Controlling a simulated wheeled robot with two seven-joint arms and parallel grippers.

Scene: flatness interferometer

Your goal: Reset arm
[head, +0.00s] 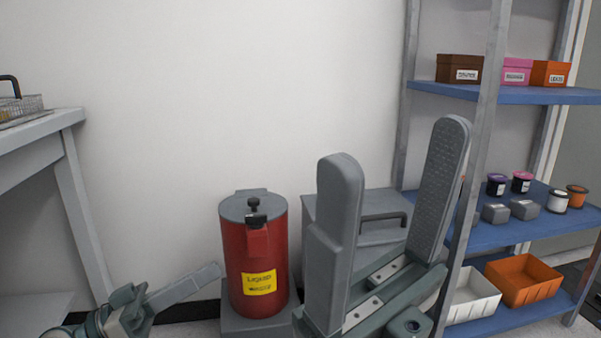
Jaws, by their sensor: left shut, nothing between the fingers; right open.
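My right gripper (397,148) is large and close in the middle of the head view. Its two grey fingers point up and stand wide apart, with nothing between them. Its palm is at the bottom edge, in front of a grey box with a handle. My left gripper (208,276) is low at the left, seen from the side. Its fingers are together, hold nothing and point right toward the red canister (236,262). I cannot tell whether they touch it.
The red canister with a yellow label stands on a grey base by the wall. The grey box (335,207) is partly hidden behind my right gripper. A blue-shelved rack (485,236) with boxes, jars and bins is at right. A grey table (50,125) is at left.

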